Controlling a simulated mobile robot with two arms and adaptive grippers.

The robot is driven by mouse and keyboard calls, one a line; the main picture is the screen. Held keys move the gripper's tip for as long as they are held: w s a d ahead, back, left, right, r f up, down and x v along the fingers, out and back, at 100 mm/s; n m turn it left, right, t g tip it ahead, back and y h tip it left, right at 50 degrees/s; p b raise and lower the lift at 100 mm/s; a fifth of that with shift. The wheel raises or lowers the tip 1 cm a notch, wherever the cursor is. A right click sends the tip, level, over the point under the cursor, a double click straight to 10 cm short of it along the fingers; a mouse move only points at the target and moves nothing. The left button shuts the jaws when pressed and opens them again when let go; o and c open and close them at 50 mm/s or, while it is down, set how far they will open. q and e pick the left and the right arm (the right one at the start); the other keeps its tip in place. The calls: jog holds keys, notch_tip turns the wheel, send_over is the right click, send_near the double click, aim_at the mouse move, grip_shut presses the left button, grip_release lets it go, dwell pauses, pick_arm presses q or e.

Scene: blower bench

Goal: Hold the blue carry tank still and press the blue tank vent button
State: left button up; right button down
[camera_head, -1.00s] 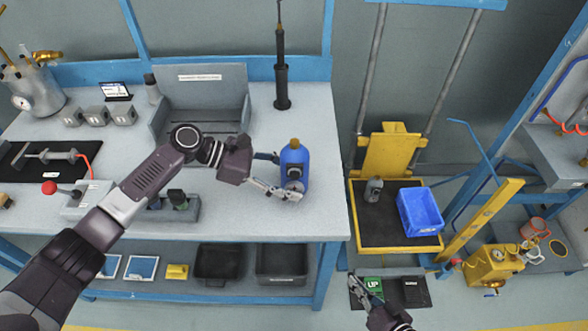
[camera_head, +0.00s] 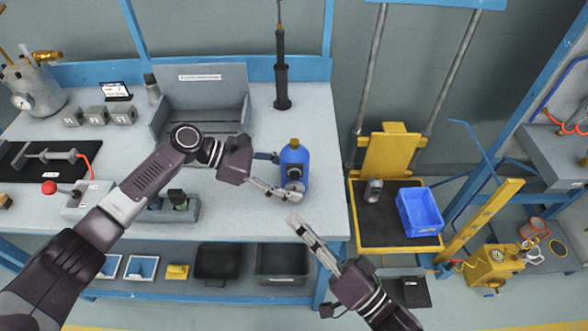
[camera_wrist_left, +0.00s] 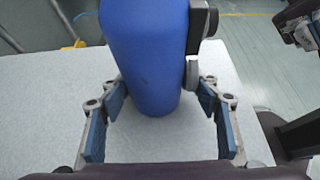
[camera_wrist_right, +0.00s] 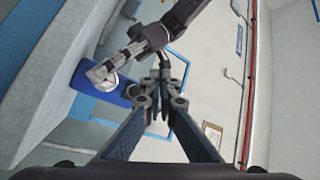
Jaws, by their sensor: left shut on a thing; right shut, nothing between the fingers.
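The blue carry tank (camera_head: 295,158) stands upright on the bench near its right front corner, with a brass-coloured cap on top. A dark fitting with a round grey face (camera_head: 294,173) is on its front; I cannot tell which part is the vent button. My left gripper (camera_head: 286,178) is shut on the tank, one finger on each side, as the left wrist view (camera_wrist_left: 160,85) shows. My right gripper (camera_head: 294,222) is shut and empty at the bench's front edge, below and apart from the tank. The right wrist view shows the tank (camera_wrist_right: 112,92) beyond its closed fingertips (camera_wrist_right: 162,72).
A grey open bin (camera_head: 200,125) and a black rod-shaped tool (camera_head: 282,85) stand behind. To the right, a yellow lift platform (camera_head: 400,245) carries a blue crate (camera_head: 420,212) and a small grey object (camera_head: 373,190).

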aim_at(299, 190)
jog(key=w, duration=0.8)
jog(key=shift+w, duration=0.25)
jog(key=shift+f, duration=0.1)
jog(key=shift+w, duration=0.15)
dwell(0.9)
pick_arm(q)
jog(key=shift+c, duration=0.2)
pick_arm(e)
jog(key=shift+w, duration=0.35)
pick_arm(q)
jog(key=shift+s, duration=0.1)
